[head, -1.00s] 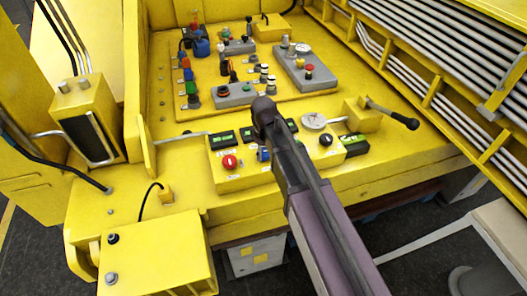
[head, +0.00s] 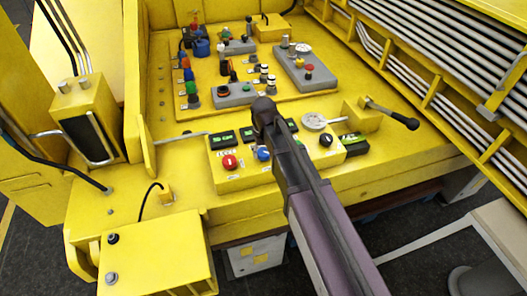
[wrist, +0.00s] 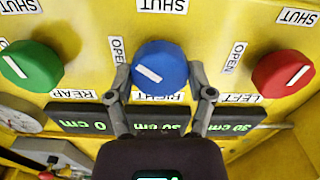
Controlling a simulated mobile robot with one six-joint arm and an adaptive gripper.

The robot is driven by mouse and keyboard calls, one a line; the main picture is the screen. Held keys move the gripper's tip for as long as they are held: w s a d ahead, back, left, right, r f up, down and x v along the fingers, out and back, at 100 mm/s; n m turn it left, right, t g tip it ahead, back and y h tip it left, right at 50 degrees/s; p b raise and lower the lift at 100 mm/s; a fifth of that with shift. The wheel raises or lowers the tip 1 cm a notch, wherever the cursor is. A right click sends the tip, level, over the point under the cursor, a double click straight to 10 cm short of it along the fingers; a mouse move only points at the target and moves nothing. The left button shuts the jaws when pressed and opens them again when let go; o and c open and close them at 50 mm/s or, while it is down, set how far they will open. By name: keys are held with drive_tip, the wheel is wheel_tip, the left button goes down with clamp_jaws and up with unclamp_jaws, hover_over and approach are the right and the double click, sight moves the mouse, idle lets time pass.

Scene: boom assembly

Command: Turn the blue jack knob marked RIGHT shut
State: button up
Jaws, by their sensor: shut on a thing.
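The blue knob (wrist: 158,68) marked RIGHT is in the middle of the wrist view, on the yellow panel. Its white pointer line lies diagonally, between the OPEN label at its left and the SHUT label above it. My gripper (wrist: 161,78) is shut on the blue knob, one finger on each side. The RIGHT label below is partly covered by the knob and gripper. In the head view the blue knob (head: 263,154) shows just left of my arm; my fingertips cannot be made out there.
The green knob (wrist: 30,66) marked REAR and the red knob (wrist: 283,73) marked LEFT flank it in the wrist view. Dark displays (wrist: 155,121) run below the knobs. In the head view a black-handled lever (head: 392,114) stands right of the panel.

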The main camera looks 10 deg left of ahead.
drive_tip(key=m, duration=0.5)
drive_tip(key=shift+s+m, duration=0.1)
drive_tip(key=shift+m, duration=2.4)
drive_tip(key=o, duration=1.1)
